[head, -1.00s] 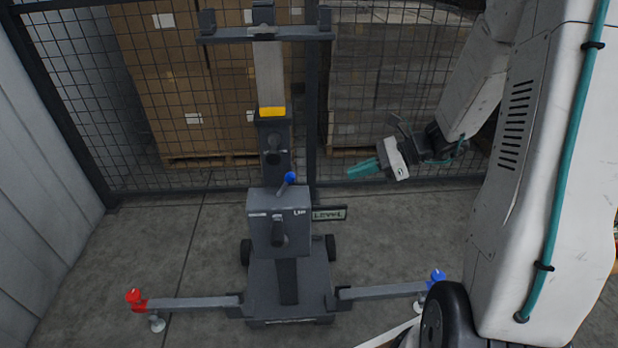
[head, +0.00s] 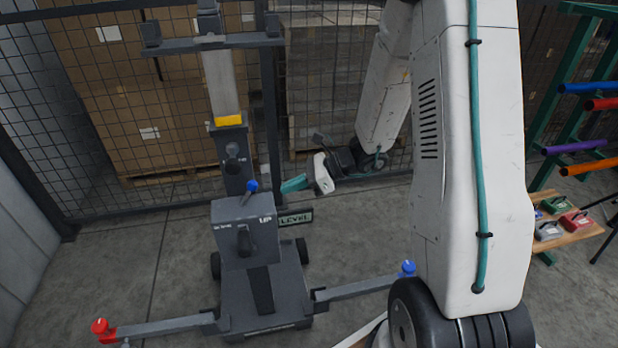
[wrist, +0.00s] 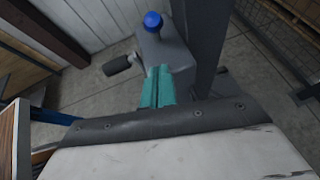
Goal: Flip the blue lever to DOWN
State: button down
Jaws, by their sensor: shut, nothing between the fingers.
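The blue lever is a short grey stem with a blue knob (head: 252,186) on top of a grey control box (head: 245,222) on the lift's mast. It leans up and to the right, toward the side of the box marked UP; the left label is too small to read surely. My gripper (head: 290,184), with teal fingers, is shut and empty, just right of the knob in the head view, with a small gap. In the wrist view the shut fingers (wrist: 158,85) point at the box, and the blue knob (wrist: 153,21) shows beyond their tips.
A dark handle (head: 244,240) sticks out of the box front. A LEVEL sign (head: 295,218) stands right of the box, below my gripper. The lift's legs end in a red knob (head: 100,326) and another blue knob (head: 407,268). A mesh fence (head: 340,80) stands behind.

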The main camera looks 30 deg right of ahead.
send_near(248, 193)
jog(key=shift+w+a+f, duration=0.9)
jog(key=shift+a+f, duration=0.25)
jog(key=shift+f, duration=0.05)
jog(key=shift+r, duration=0.1)
